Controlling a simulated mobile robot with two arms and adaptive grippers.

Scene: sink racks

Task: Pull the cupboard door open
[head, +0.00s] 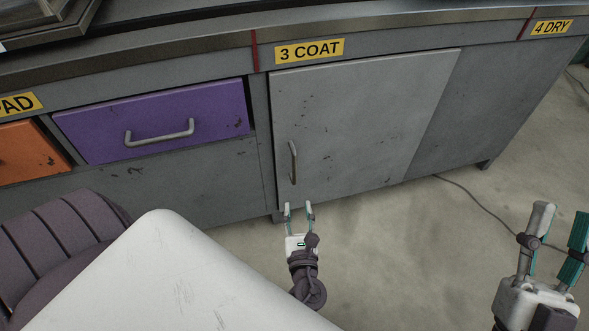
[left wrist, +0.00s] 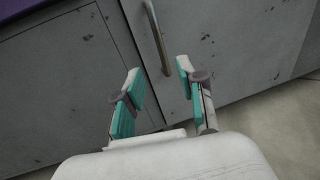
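The cupboard door (head: 365,125) is a light grey panel under the "3 COAT" label, and it looks shut. Its vertical metal handle (head: 293,162) is near the door's left edge. My left gripper (head: 299,207) is open and empty, below the handle in the head view. In the left wrist view the handle (left wrist: 157,38) stands ahead of the open fingers (left wrist: 158,78), its lower end roughly between them, apart from both. My right gripper (head: 559,217) is open and empty at the lower right, away from the door.
A purple drawer (head: 155,121) with a bar handle and an orange drawer (head: 30,152) are left of the door. The worktop edge (head: 180,60) runs above. A thin cable (head: 470,198) lies on the floor at right. The floor before the door is otherwise clear.

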